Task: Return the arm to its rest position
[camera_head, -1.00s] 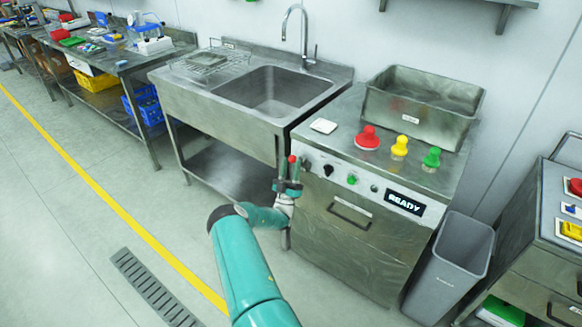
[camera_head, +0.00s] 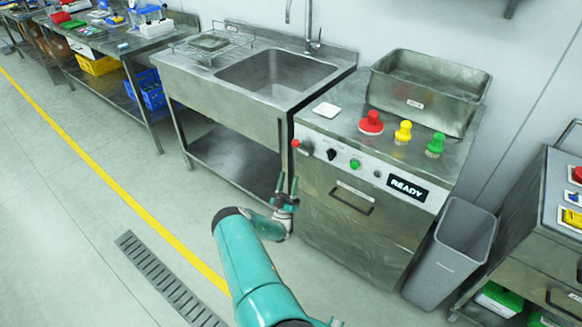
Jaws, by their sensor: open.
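My gripper (camera_head: 287,188) is open and empty at the end of my teal arm (camera_head: 250,265). It is in front of the left edge of the steel dosing machine (camera_head: 345,235), below the machine's control panel. The panel carries a small red button (camera_head: 295,144), a black knob (camera_head: 332,154), a green button (camera_head: 354,163) and a display (camera_head: 408,188) reading READY. The red button shows clear above the fingertips, with a visible gap.
Red (camera_head: 371,122), yellow (camera_head: 403,131) and green (camera_head: 435,146) knobbed pieces stand on the machine top beside a metal tub (camera_head: 428,92). A sink (camera_head: 275,75) stands left, a grey bin (camera_head: 450,252) right. The floor at left is clear, with a drain grate (camera_head: 165,283).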

